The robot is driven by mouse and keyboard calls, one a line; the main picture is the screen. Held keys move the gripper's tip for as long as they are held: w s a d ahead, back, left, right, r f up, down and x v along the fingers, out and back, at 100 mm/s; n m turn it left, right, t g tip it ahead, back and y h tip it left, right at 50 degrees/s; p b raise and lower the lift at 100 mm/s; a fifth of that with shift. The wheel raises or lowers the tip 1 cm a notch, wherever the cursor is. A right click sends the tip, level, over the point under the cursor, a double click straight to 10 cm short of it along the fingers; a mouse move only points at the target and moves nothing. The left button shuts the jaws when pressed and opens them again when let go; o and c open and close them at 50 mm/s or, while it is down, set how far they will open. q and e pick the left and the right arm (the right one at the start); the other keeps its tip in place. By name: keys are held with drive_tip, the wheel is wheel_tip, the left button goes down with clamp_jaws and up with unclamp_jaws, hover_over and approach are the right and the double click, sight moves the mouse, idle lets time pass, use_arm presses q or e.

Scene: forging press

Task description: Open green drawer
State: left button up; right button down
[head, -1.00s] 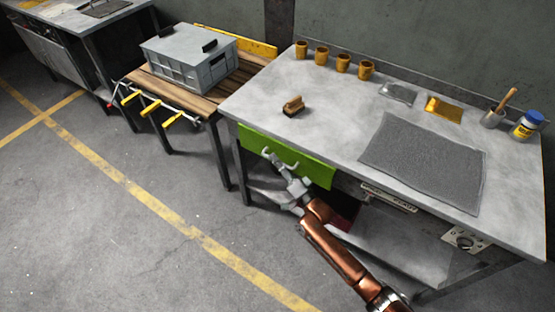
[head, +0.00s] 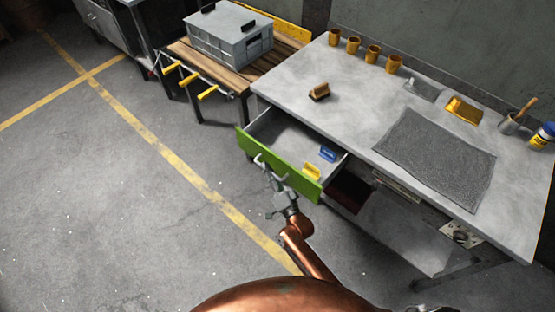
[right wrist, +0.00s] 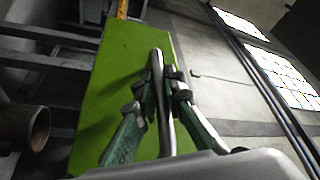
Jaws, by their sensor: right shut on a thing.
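The green drawer (head: 300,177) stands pulled out from the left front of the grey workbench (head: 350,100). Its inside shows a yellow item (head: 312,171) and a blue item (head: 327,154). My right gripper (head: 272,177) is at the drawer front, shut on its metal handle (head: 258,160). In the right wrist view the fingers (right wrist: 165,88) close around the handle bar (right wrist: 157,110), with the green front (right wrist: 100,90) behind. My left gripper is not in view.
A grey crate (head: 228,38) sits on a wooden table at left. The floor in front of the drawer is clear.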

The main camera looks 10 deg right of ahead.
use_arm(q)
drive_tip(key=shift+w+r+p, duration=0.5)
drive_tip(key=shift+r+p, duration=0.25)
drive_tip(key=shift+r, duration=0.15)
use_arm(e)
drive_tip(key=s+a, duration=0.4)
drive_tip(key=a, duration=0.1)
drive_tip(key=shift+s+a, duration=0.15)
drive_tip(key=shift+a, duration=0.05)
drive_tip(key=c, duration=2.3)
unclamp_jaws()
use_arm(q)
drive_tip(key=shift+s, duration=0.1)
use_arm(e)
drive_tip(key=v, duration=1.2)
